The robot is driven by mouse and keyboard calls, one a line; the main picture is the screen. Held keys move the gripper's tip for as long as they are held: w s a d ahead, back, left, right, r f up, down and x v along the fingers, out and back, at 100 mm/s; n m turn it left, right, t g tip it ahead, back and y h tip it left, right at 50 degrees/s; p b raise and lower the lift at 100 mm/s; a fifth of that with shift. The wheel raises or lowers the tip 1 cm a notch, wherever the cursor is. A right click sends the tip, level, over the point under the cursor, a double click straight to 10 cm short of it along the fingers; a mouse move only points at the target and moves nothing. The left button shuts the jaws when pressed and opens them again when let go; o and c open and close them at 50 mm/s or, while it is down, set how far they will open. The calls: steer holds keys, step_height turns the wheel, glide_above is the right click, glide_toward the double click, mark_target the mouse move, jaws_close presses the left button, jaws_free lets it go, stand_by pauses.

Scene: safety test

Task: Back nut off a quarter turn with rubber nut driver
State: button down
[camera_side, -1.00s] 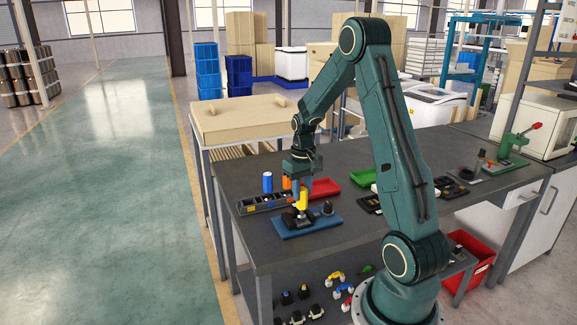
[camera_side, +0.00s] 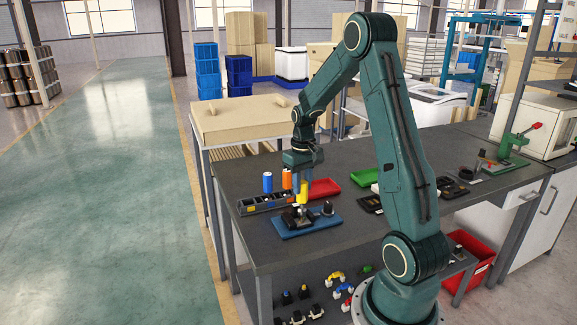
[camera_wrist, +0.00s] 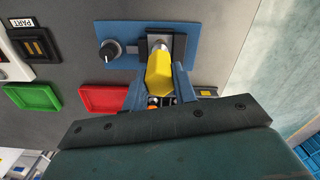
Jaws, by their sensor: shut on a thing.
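My gripper (camera_side: 304,183) is shut on the yellow-handled nut driver (camera_side: 303,195). In the wrist view, the two blue fingers of my gripper (camera_wrist: 160,88) flank the yellow handle of the driver (camera_wrist: 158,72). Its metal shaft points at the dark block (camera_wrist: 178,46) on the blue plate (camera_wrist: 120,30). The blue plate also shows in the side view (camera_side: 318,228). The nut is hidden behind the driver, and I cannot tell whether the tip touches it. A black knob (camera_wrist: 110,50) stands on the same plate.
A grey rack (camera_side: 257,206) with a blue driver (camera_side: 267,182) and an orange driver (camera_side: 287,179) stands close on the left. A red tray (camera_side: 325,188) and a green tray (camera_wrist: 33,97) lie nearby. Bare bench is free in front of the plate.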

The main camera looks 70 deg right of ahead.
steer(key=shift+r, duration=1.35)
